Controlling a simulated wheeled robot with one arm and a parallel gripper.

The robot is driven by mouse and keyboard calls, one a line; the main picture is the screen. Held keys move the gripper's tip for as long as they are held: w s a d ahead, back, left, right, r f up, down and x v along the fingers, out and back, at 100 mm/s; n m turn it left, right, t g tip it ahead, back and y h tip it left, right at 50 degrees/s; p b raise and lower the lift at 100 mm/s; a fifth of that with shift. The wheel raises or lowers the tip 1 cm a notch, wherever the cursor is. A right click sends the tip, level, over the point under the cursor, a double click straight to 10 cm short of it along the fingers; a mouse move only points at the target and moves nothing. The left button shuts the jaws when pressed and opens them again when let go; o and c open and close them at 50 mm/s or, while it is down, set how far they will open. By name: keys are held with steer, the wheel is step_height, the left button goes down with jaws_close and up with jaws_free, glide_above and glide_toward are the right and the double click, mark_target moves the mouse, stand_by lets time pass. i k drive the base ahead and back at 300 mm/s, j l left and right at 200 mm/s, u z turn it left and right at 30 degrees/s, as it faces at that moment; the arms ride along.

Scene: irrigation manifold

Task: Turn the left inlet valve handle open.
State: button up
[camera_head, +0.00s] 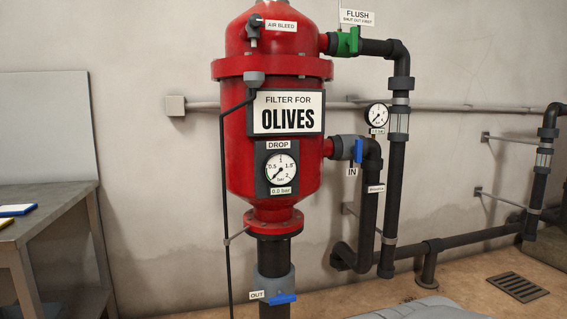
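A blue inlet valve handle (358,151) sits on a grey valve body (344,148) at the right side of the red filter tank, just above a tag (352,171) reading IN. The handle stands upright, crosswise to the short horizontal pipe there. It is the only handle tagged IN in view. No gripper shows in the head view.
The red tank (240,150) reads FILTER FOR OLIVES. A blue OUT handle (283,299) lies crosswise below it. A green FLUSH valve (346,42) is at upper right. Black pipes (394,185) stand close right of the inlet. A table (50,212) is at left.

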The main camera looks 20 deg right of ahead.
mark_target(357, 151)
steer(key=l+z, duration=0.1)
steer(key=z, duration=0.3)
steer(key=i+l+z, duration=0.1)
steer(key=z, duration=0.3)
steer(key=i+z, duration=0.1)
steer(key=z, duration=0.3)
steer(key=i+l+z, duration=0.1)
steer(key=z, duration=0.3)
steer(key=i, duration=0.1)
steer(key=l+z, duration=0.05)
